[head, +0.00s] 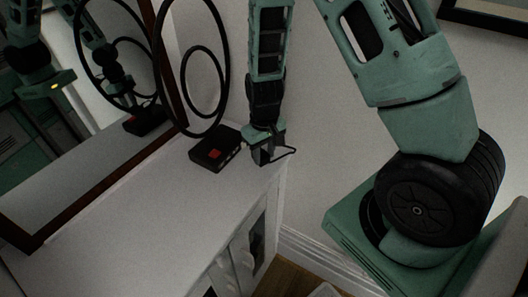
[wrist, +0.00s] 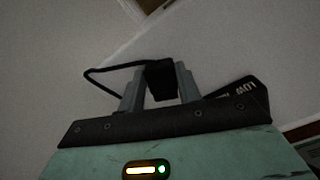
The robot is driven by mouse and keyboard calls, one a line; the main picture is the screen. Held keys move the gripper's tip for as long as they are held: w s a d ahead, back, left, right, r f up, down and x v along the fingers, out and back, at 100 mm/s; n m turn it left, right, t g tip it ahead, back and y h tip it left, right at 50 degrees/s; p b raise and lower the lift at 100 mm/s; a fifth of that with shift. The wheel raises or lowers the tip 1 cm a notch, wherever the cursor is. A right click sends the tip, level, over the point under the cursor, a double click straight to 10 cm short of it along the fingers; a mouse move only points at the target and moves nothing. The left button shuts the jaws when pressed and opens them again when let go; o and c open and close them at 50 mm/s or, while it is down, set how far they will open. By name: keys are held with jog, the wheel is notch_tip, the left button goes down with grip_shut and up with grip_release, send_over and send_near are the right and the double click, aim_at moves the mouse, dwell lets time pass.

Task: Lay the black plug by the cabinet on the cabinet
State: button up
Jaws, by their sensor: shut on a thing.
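My gripper (head: 264,156) is shut on the black plug, over the far right corner of the white cabinet (head: 140,205) in the head view. In the wrist view the black plug (wrist: 160,78) sits between the two grey fingers of my gripper (wrist: 160,85). Its thin black cord loops out to the left there, and to the right of the fingers in the head view. In the head view the fingers mostly hide the plug. I cannot tell whether the plug touches the cabinet top.
A black box with a red patch (head: 214,154) and large black hoops (head: 226,75) stands on the cabinet, close left of my gripper. A dark-framed mirror (head: 75,175) is along the left. The near part of the cabinet top is clear. Wooden floor (head: 290,268) lies right of the cabinet.

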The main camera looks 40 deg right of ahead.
aim_at(264, 156)
jog(key=o, duration=1)
jog(key=shift+f, duration=0.1)
notch_tip(264, 156, up, 12)
jog(key=s+a+r+n+y, duration=0.1)
jog(key=s+a+r+n, duration=0.35)
jog(key=a, duration=0.75)
jog(key=s+a+r+n, duration=0.1)
jog(key=s+a, duration=0.2)
jog(key=s, duration=0.5)
jog(key=s+a+r+n, duration=0.2)
jog(key=s+a, duration=0.2)
jog(key=s, duration=0.3)
jog(key=shift+s+r, duration=0.25)
jog(key=shift+s, duration=0.15)
